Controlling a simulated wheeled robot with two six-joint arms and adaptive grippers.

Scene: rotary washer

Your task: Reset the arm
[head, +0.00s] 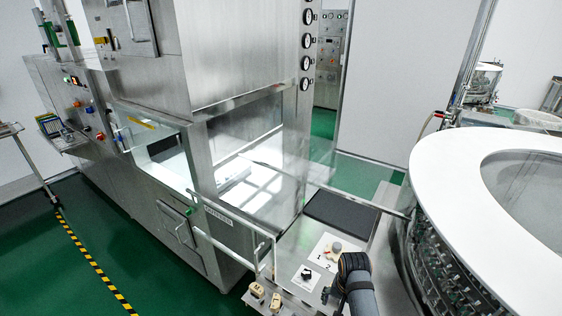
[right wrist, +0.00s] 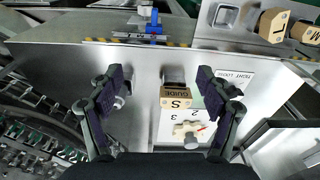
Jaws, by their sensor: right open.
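My right gripper (right wrist: 155,78) is open in the right wrist view, its two dark fingers spread wide with nothing between the tips. A tan knob block marked "S GUIDE" (right wrist: 176,100) shows between and beyond the fingers; I see no contact. Below it is a cream dial knob with a red pointer (right wrist: 188,130) on a white numbered plate. In the head view my right arm (head: 356,290) comes in from the bottom, beside the control panel (head: 323,256); its fingers cannot be made out there. My left arm is not in view.
A large round machine with a white rim (head: 448,187) stands right of the arm. A steel washer cabinet (head: 243,52) with clear panels stands left. Tan knobs (head: 257,290) and a metal rail (head: 228,248) are near the panel. Green floor (head: 50,270) is open at left.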

